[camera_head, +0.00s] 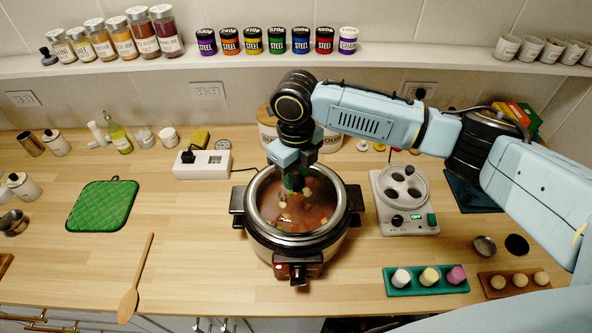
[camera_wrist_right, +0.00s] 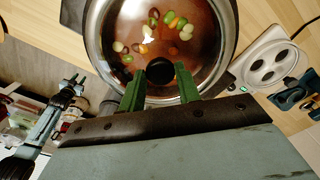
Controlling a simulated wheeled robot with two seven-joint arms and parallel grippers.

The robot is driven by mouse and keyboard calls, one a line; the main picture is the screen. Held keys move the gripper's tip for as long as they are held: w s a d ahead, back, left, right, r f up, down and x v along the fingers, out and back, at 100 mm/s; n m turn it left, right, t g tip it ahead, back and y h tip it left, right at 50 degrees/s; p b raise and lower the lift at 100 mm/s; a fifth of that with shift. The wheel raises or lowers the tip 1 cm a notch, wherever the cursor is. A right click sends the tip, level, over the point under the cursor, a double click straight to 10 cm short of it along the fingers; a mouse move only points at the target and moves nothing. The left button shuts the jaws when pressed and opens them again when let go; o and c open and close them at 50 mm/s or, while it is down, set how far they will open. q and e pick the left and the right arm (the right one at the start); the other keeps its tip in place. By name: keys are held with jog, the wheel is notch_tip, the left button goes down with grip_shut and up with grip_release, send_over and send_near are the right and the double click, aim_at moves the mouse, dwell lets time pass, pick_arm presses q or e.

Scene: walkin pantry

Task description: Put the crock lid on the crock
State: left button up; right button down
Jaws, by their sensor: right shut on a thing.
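The slow-cooker crock (camera_head: 291,252) stands on the counter with a dark rim, side handles and a red-lit front control. The crock lid (camera_head: 257,222), clear glass with a silver rim, lies over its mouth; red stew with vegetable pieces shows through. The lid also shows in the right wrist view (camera_wrist_right: 229,50). My right gripper (camera_head: 293,190) is above the lid's centre, its green fingers shut on the black lid knob (camera_wrist_right: 160,70). The lid looks level and roughly centred; I cannot tell whether it touches the rim.
A green potholder (camera_head: 102,206) and wooden spoon (camera_head: 136,278) lie left. A power strip (camera_head: 203,164) is behind left. A white egg-cooker base (camera_head: 404,200) stands close right, with a green tray (camera_head: 426,289) of small cups in front. Jars line the shelf above.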

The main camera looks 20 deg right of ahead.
jog(key=c, duration=0.9)
grip_release()
jog(key=shift+f, duration=0.15)
notch_tip(320, 180, up, 14)
jog(key=shift+w+f+b, duration=0.1)
jog(key=shift+f+b, duration=0.1)
jog(key=shift+b, duration=0.7)
jog(key=shift+f, duration=0.1)
